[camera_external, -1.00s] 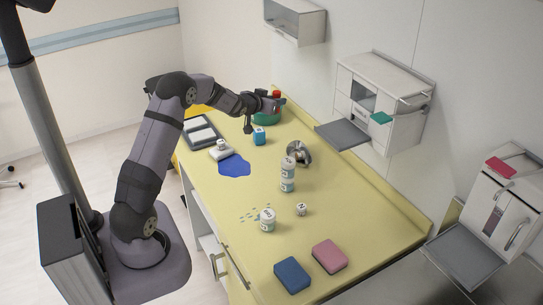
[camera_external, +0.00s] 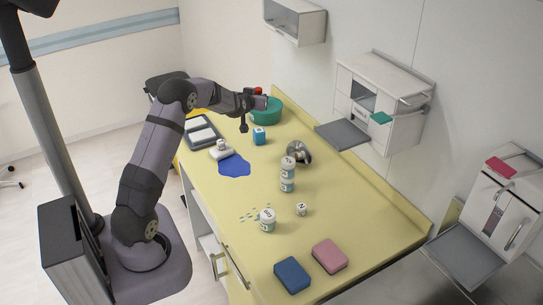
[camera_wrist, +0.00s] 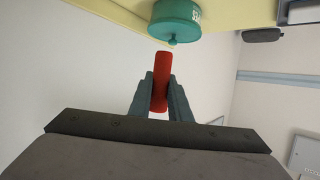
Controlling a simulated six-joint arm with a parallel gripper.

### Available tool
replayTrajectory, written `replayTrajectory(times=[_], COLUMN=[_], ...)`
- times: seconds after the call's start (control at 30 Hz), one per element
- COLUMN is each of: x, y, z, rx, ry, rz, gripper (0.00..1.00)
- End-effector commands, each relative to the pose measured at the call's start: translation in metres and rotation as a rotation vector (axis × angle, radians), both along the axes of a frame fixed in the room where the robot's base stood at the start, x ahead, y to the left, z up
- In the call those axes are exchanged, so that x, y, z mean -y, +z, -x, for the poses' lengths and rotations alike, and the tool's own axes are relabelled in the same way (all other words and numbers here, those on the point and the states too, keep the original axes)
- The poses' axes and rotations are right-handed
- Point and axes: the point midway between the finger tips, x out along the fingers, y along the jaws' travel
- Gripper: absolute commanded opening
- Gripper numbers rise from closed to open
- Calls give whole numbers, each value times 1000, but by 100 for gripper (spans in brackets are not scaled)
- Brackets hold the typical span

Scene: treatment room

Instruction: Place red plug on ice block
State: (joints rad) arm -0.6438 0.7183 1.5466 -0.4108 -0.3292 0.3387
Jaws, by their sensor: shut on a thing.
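The red plug (camera_wrist: 160,75) is held between the two fingers of my gripper (camera_wrist: 160,92) in the wrist view. It also shows as a small red spot (camera_external: 258,91) in the external view, where my gripper (camera_external: 262,99) is at the far end of the table. A green round pot (camera_external: 268,112) is beside and below it; the pot (camera_wrist: 175,22) lies beyond the plug in the wrist view. No thing is clearly marked as the ice block. A blue slab (camera_external: 292,275) and a pink slab (camera_external: 329,256) lie at the near end.
The yellow table (camera_external: 345,205) also holds a blue box (camera_external: 259,137), a blue patch (camera_external: 235,167), a dark tray (camera_external: 190,124), a metal bowl (camera_external: 303,155), stacked jars (camera_external: 288,181), a single jar (camera_external: 267,221) and a small die (camera_external: 301,209). An open cabinet shelf (camera_external: 343,135) juts from the wall.

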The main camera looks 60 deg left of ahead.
Motion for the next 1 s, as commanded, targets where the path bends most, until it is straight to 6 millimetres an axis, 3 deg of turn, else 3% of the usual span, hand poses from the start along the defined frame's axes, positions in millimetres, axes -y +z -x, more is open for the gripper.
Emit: replayTrajectory(times=[0.3, 0.6, 1.0], x=[1, 1, 1], y=[-45, -55, -92], z=[0, 0, 0], rx=[-4, -2, -1], ry=[-2, -1, -1], rz=[3, 2, 2], gripper=[0, 0, 0])
